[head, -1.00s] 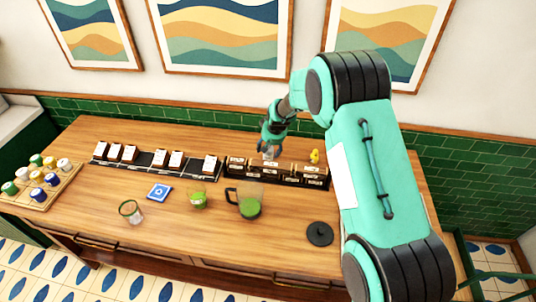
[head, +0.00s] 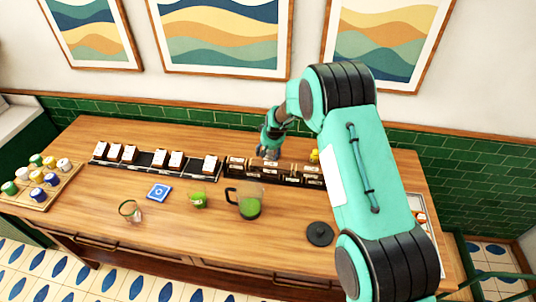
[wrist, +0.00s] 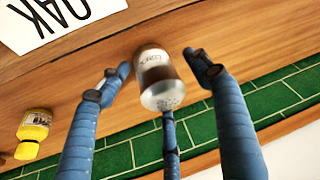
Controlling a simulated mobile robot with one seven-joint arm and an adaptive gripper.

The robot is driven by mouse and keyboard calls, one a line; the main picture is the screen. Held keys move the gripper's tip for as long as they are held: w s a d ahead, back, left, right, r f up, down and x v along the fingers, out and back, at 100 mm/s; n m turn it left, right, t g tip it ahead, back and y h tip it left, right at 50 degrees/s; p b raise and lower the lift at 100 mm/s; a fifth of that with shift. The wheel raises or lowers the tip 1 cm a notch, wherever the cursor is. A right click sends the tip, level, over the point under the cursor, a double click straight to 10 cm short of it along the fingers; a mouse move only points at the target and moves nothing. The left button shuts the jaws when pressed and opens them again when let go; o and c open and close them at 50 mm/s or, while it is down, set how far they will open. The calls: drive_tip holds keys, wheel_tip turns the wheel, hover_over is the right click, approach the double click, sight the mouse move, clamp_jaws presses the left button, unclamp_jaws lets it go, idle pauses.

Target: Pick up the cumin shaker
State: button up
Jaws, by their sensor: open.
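A small shaker (wrist: 156,72) with a clear body, a pale label and a silver perforated cap is in the middle of the wrist view. Its label lettering is too small to read surely. My gripper (wrist: 158,64) is open, with its blue fingers spread around the shaker. A gap shows on either side of it, and a third finger reaches up near the cap. In the head view my gripper (head: 268,153) is at the back of the counter, by the dark rack. I cannot make out the shaker there.
A yellow bottle (wrist: 35,128) stands off to the left in the wrist view, near a white card reading "OAK" (wrist: 55,18). The dark rack (head: 300,182) holds labelled boxes. A blender jug (head: 247,203) and black lid (head: 320,233) stand in front. The green-tiled wall is close behind.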

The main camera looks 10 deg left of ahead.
drive_tip(key=c, duration=1.2)
drive_tip(key=shift+r, duration=5)
